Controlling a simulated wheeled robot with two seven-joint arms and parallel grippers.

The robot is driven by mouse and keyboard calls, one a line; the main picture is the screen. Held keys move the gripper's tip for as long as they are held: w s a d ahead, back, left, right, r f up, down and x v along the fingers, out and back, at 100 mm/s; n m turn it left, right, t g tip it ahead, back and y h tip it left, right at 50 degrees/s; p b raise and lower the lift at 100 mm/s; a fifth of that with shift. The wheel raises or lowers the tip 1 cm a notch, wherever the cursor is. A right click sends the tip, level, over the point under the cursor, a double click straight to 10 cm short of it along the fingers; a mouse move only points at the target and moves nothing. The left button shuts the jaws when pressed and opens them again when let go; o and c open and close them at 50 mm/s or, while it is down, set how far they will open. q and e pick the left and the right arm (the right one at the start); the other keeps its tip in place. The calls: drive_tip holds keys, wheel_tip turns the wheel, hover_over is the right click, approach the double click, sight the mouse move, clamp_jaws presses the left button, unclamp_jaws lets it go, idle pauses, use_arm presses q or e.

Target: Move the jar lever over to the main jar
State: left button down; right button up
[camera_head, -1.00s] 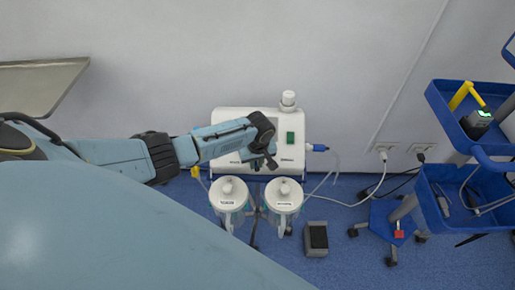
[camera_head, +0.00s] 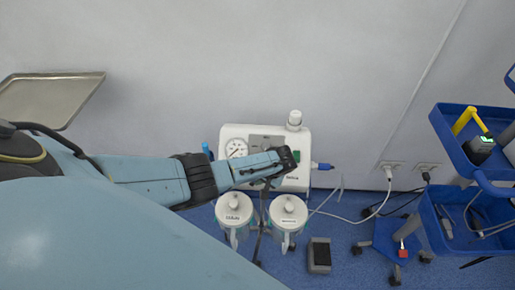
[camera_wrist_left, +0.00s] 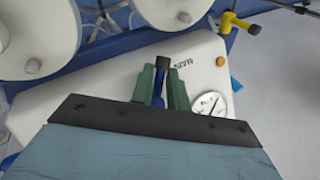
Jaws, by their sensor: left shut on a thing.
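The jar lever (camera_wrist_left: 158,82), blue with a black tip, stands between the two green fingers of my left gripper (camera_wrist_left: 162,90) in the left wrist view. The gripper is shut on it. A label reading MAIN is printed on the white machine beside it. In the head view my left gripper (camera_head: 274,176) is at the machine's front, above the jars, and hides the lever there. The left jar (camera_head: 234,210) carries a label that looks like MAIN, so it appears to be the main jar. The second jar (camera_head: 288,211) stands to its right. My right gripper is not in view.
The white suction machine (camera_head: 301,178) has a gauge (camera_head: 236,149) at left and a tube at right. A foot pedal (camera_head: 319,255) lies on the blue floor. A blue trolley (camera_head: 462,108) stands at right, a metal tray (camera_head: 48,92) at far left.

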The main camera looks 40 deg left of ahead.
use_arm(q)
drive_tip(key=shift+a+m, duration=0.1)
drive_tip(key=shift+m, duration=0.3)
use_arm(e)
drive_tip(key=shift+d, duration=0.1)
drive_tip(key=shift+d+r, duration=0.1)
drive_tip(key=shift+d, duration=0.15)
use_arm(q)
drive_tip(key=c, duration=1.4)
unclamp_jaws()
